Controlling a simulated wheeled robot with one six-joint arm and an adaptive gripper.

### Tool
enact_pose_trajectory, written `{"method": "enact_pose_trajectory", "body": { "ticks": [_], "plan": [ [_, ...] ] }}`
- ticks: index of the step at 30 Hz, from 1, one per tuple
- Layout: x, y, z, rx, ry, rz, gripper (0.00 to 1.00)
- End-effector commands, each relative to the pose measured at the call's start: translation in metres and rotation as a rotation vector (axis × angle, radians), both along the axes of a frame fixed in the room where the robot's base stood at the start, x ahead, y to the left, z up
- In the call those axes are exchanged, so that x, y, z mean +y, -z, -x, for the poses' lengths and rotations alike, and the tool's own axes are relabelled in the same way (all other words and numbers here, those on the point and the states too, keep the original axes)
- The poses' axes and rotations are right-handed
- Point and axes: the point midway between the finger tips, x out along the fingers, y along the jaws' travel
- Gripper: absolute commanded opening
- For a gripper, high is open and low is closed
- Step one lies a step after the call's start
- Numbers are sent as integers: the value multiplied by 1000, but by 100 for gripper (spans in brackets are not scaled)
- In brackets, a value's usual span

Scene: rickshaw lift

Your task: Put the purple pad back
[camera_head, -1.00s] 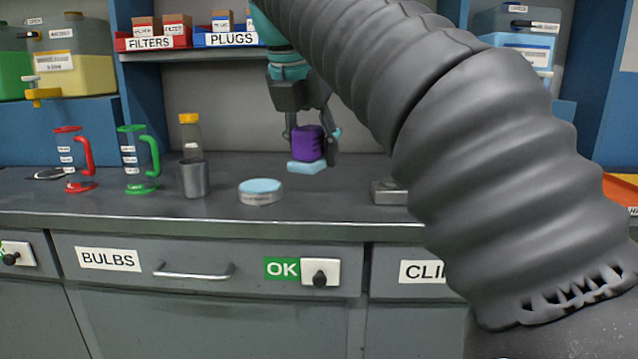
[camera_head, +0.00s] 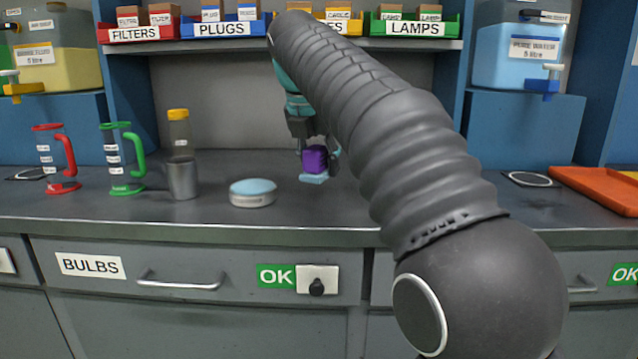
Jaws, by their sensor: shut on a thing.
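The purple pad (camera_head: 314,159) is a small purple block with a pale blue layer (camera_head: 313,179) under it. My gripper (camera_head: 318,163) points down with its fingers on either side of the purple block, shut on it. The pad is upright in front of the back wall, over the rear part of the grey countertop (camera_head: 300,215). I cannot tell whether its pale blue underside touches the counter. My arm hides the counter to the right of the gripper.
A round tin with a pale blue top (camera_head: 253,193) stands left of the pad. Further left are a metal cup with a yellow-capped bottle (camera_head: 181,155), a green-handled jug (camera_head: 125,158) and a red-handled jug (camera_head: 57,158). An orange tray (camera_head: 600,188) lies at the right.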

Motion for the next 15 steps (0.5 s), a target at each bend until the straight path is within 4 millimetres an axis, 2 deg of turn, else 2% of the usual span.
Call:
{"method": "enact_pose_trajectory", "body": {
  "ticks": [9, 15],
  "plan": [
    [-1, 36, -1, 0, 0, 0, 5],
    [0, 41, -1, 0, 0, -1, 5]
  ]
}}
